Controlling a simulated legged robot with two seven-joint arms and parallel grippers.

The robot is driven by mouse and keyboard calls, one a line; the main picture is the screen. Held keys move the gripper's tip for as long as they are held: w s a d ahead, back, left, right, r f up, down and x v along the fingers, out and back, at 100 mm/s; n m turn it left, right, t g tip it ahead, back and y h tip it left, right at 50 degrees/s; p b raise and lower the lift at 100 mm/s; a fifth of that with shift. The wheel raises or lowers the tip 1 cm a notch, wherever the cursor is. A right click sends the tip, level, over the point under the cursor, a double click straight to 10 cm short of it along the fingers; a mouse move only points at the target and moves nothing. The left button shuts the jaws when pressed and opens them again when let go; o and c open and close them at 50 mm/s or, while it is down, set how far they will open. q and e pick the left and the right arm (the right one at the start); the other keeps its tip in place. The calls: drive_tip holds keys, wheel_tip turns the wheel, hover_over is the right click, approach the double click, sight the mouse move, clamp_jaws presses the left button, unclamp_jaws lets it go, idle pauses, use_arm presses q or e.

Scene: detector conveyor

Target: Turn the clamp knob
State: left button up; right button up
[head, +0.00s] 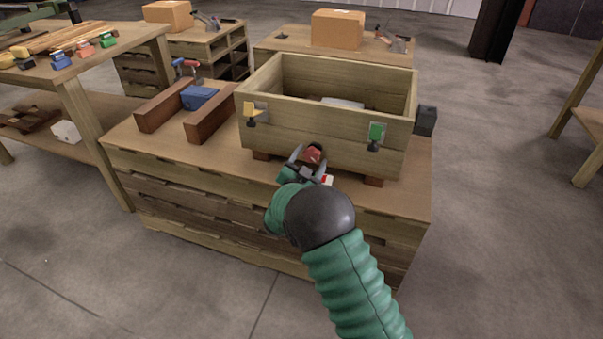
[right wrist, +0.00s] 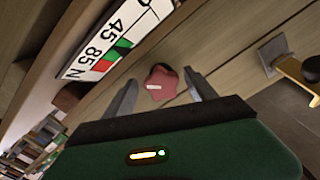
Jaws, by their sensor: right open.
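The red clamp knob (head: 314,152) is low on the front of a wooden box (head: 330,150) on the workbench. In the right wrist view the knob (right wrist: 160,83) is a lobed red shape with a small white mark. My right gripper (head: 308,160) is at the box front with its fingers spread on either side of the knob. In the right wrist view the open fingers (right wrist: 160,80) flank the knob, with gaps visible on both sides. Whether the fingertips reach past the knob is hard to tell. My left gripper is not in view.
A gauge plate (right wrist: 115,42) with numbers and green and red bands is beside the knob. Yellow (head: 251,116) and green (head: 376,132) fittings are on the box front. Brown blocks (head: 210,124) and a blue vise-like part (head: 200,97) lie left of the box.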

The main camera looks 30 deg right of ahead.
drive_tip(key=p+v, duration=0.4)
drive_tip(key=v, duration=1.1)
drive_tip(key=shift+s+a+p, duration=0.15)
drive_tip(key=shift+p, duration=0.2)
